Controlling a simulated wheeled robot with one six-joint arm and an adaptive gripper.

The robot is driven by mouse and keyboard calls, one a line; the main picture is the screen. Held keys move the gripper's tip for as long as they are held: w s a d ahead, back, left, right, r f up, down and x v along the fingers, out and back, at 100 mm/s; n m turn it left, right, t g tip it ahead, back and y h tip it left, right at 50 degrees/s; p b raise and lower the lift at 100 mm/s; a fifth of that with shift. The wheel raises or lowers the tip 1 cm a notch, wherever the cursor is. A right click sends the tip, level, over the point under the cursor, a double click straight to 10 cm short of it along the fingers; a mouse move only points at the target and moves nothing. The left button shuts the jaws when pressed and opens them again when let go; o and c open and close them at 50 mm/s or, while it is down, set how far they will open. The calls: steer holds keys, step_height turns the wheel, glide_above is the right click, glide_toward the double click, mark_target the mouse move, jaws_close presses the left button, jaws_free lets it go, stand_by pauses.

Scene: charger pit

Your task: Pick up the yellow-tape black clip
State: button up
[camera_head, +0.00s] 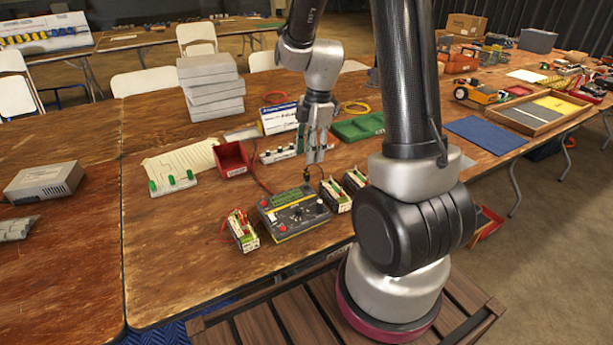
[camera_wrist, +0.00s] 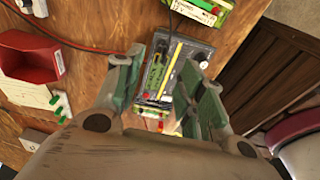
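My gripper (camera_head: 318,157) points down above the table, over the back part of the dark charger box (camera_head: 295,211). In the wrist view, the two greenish fingers of my gripper (camera_wrist: 165,68) stand apart with a gap between them. The charger box (camera_wrist: 199,52) shows below and beyond that gap. A black lead with a dark clip-like end (camera_head: 307,174) stands at the back edge of the charger. A black lead also runs down to the box in the wrist view. I cannot make out yellow tape on the clip.
Small green-and-white terminal blocks (camera_head: 242,231) stand left and right (camera_head: 335,195) of the charger. A red bin (camera_head: 232,158), a white strip with green pieces (camera_head: 173,184) and a green tray (camera_head: 358,127) lie behind.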

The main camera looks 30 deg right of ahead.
mark_target(307, 170)
steer(key=f, duration=0.5)
steer(key=a+f, duration=0.1)
steer(key=f, duration=0.1)
steer(key=shift+f, duration=0.15)
steer(key=c, duration=0.9)
